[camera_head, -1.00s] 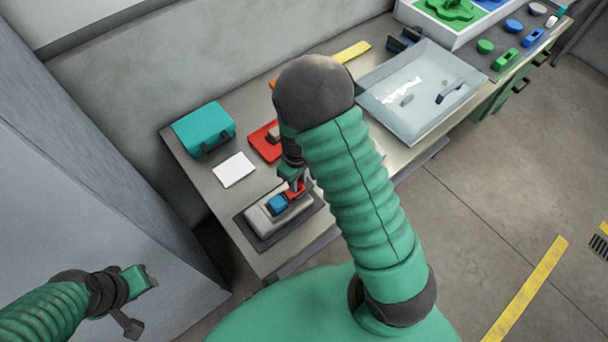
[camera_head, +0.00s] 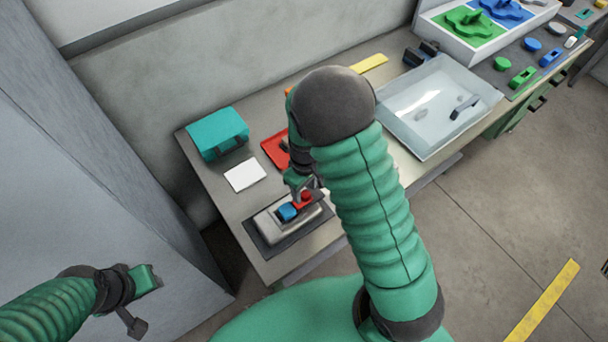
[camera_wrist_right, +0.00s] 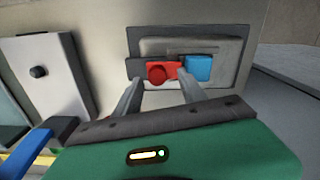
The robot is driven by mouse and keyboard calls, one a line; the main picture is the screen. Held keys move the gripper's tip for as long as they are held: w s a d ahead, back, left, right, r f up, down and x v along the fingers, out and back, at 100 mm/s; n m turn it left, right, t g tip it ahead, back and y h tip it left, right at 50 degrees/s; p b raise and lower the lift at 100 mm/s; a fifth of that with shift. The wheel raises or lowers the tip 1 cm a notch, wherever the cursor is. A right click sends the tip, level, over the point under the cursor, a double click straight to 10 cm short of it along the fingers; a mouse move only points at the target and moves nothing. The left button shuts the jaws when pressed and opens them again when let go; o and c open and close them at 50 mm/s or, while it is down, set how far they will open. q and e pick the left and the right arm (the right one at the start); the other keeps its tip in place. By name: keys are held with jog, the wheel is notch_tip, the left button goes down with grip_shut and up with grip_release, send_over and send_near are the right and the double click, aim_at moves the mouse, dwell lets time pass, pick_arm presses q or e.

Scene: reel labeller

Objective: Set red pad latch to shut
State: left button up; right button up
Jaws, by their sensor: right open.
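The labeller (camera_head: 270,226) is a grey block on a dark mat at the near left end of the bench. Its blue pad (camera_head: 287,212) and red pad latch (camera_head: 306,197) sit side by side on top. Contact cannot be told. My left gripper (camera_head: 146,302) is away from the bench at lower left; its jaw opening is unclear.
A teal case (camera_head: 217,133), a white card (camera_head: 245,175) and a red object (camera_head: 274,150) partly hidden by my right arm lie behind the labeller. A clear bin (camera_head: 440,105) stands farther right. A wall borders the bench's back.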

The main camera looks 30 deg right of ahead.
aim_at(304, 194)
notch_tip(304, 194, up, 15)
jog(key=shift+b, duration=0.35)
